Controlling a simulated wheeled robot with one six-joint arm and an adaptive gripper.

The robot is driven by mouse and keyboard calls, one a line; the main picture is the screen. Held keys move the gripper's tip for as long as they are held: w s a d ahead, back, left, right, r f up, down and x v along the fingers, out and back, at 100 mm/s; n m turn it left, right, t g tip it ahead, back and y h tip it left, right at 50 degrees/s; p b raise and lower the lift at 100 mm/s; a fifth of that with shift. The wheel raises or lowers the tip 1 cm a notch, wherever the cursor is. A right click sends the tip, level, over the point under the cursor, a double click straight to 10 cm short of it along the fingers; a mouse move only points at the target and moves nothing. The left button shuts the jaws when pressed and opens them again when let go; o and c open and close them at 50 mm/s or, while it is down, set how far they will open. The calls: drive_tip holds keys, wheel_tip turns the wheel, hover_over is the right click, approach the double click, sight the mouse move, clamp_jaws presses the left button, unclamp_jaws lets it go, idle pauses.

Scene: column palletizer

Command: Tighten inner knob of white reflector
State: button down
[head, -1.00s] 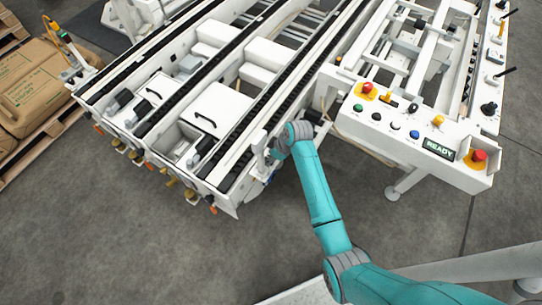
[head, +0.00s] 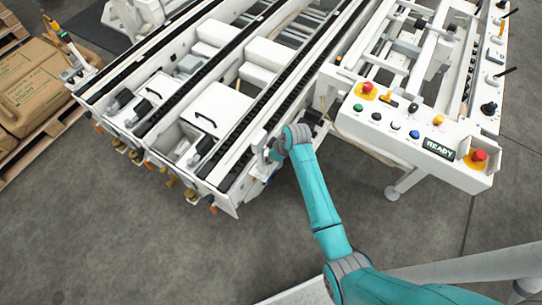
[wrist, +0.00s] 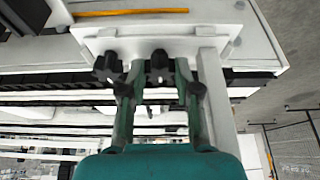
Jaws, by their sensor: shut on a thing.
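The white reflector (wrist: 130,38) is a pale plate on a white bracket at the top of the wrist view. Two dark knobs sit under it, a left one (wrist: 107,66) and a right one (wrist: 158,62). My gripper (wrist: 158,74) has one finger on each side of the right knob and is shut on it. The left knob is outside the fingers, close to the left finger. In the head view the reflector (head: 258,141) stands at the conveyor's near side; my wrist hides the knobs and most of my gripper.
A control panel (head: 412,130) with several buttons and a READY display lies right of my arm. Black conveyor rails (head: 245,118) run beside the reflector. A pallet of brown sacks (head: 35,85) stands at the far left. The floor in front is clear.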

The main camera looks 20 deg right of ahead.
drive_tip(key=c, duration=1.1)
unclamp_jaws()
drive_tip(key=shift+r, duration=0.1)
drive_tip(key=v, duration=1.2)
